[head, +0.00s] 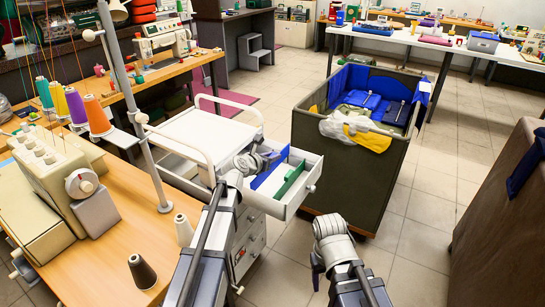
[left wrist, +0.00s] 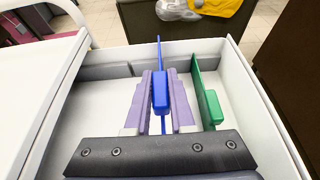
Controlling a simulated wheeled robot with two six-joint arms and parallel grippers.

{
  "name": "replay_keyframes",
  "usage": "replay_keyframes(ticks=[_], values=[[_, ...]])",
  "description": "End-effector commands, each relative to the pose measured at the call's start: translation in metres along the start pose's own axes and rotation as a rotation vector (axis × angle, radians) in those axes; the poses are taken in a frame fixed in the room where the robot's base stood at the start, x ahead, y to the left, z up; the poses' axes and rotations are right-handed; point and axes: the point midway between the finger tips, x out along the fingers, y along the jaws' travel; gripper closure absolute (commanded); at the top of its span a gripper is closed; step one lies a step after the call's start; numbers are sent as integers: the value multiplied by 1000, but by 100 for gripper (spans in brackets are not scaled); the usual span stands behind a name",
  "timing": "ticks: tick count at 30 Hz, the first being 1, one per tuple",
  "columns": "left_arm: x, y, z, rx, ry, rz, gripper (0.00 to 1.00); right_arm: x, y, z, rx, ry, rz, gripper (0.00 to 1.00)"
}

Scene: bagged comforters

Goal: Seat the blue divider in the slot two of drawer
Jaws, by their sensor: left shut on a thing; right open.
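The blue divider (left wrist: 160,92) stands upright between the purple fingers of my left gripper (left wrist: 162,103), which is shut on its tab. It is within the open white drawer (head: 282,207), running lengthwise between the grey slotted strips (left wrist: 110,72). In the head view the blue divider (head: 269,171) shows beside my left gripper (head: 258,161), which partly hides it. A green divider (left wrist: 207,98) stands in the drawer to its right. Whether the blue divider's lower edge touches the drawer floor is hidden. My right gripper (head: 318,272) is open and empty, low in front of the drawer.
The drawer is pulled out of a white cart (head: 210,135) with a rail. A dark bin (head: 345,175) with blue bagged items stands just behind right. A sewing table (head: 130,200) is at left, a brown box (head: 500,215) at right. Floor between is clear.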

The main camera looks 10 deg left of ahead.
Motion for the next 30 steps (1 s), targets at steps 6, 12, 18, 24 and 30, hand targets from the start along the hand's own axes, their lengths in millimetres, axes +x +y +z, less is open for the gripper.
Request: replay_keyframes(ticks=[6, 12, 18, 24, 30], values=[[2, 0, -4, 0, 0, 0, 100, 4, 0, 0, 0, 0, 0, 39], [3, 0, -6, 0, 0, 0, 100, 7, -1, 0, 0, 0, 0, 39], [4, 0, -9, 0, 0, 0, 100, 10, -1, -1, 0, 0, 0, 39], [5, 0, -12, 0, 0, 0, 100, 12, -1, -1, 0, 0, 0, 39], [6, 0, -14, 0, 0, 0, 100, 15, -2, -1, 0, 0, 0, 39]])
